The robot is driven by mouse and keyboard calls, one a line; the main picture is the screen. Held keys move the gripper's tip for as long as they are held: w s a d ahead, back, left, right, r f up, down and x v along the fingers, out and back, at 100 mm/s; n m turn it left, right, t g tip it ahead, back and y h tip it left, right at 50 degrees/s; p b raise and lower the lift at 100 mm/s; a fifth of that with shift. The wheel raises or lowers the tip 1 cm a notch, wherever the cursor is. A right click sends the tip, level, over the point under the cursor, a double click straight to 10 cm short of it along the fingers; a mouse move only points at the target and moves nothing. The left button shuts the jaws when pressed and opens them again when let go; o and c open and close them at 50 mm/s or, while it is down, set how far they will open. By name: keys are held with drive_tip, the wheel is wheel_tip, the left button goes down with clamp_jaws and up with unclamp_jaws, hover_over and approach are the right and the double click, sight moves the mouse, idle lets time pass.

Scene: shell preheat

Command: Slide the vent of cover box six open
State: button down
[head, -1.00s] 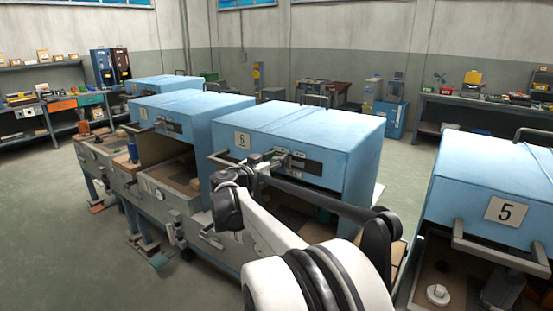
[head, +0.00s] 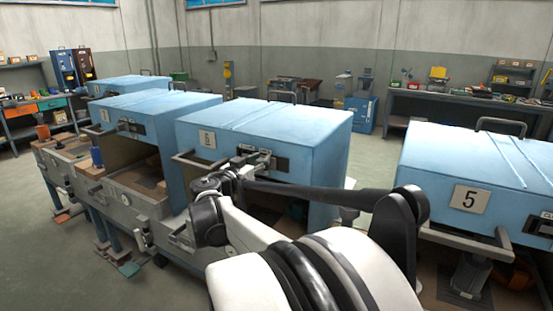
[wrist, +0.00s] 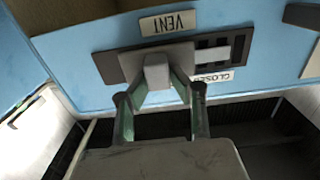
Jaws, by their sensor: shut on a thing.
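Cover box six (head: 265,125) is a blue hood with a plate marked 6 on its front. Its vent (head: 283,163) is a dark slotted strip on that front face. My gripper (head: 258,160) is at the vent. In the wrist view the green-padded fingers (wrist: 157,78) are shut on the grey vent knob (wrist: 157,70), one on each side. A VENT label (wrist: 168,23) and a CLOSED label (wrist: 212,77) appear upside down there. Dark slots (wrist: 210,48) show beside the knob's plate. The fingertips are small and partly hidden by my arm in the head view.
Cover box five (head: 470,180) stands at the right, with a front handle (head: 470,243). More blue boxes (head: 150,107) stand in the row at the left. Box six's front handle (head: 200,162) lies left of my gripper. Open floor (head: 60,220) is at the far left.

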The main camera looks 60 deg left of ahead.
drive_tip(key=shift+w+d, duration=0.2)
drive_tip(key=shift+d, duration=0.1)
drive_tip(key=shift+f, duration=0.1)
drive_tip(key=c, duration=1.6)
unclamp_jaws()
drive_tip(key=shift+d, duration=0.1)
drive_tip(key=shift+o, duration=0.2)
drive_tip(key=shift+s, duration=0.1)
drive_tip(key=shift+s, duration=0.2)
drive_tip(key=v, duration=1.1)
drive_tip(key=shift+s, duration=0.2)
drive_tip(key=shift+d, duration=0.1)
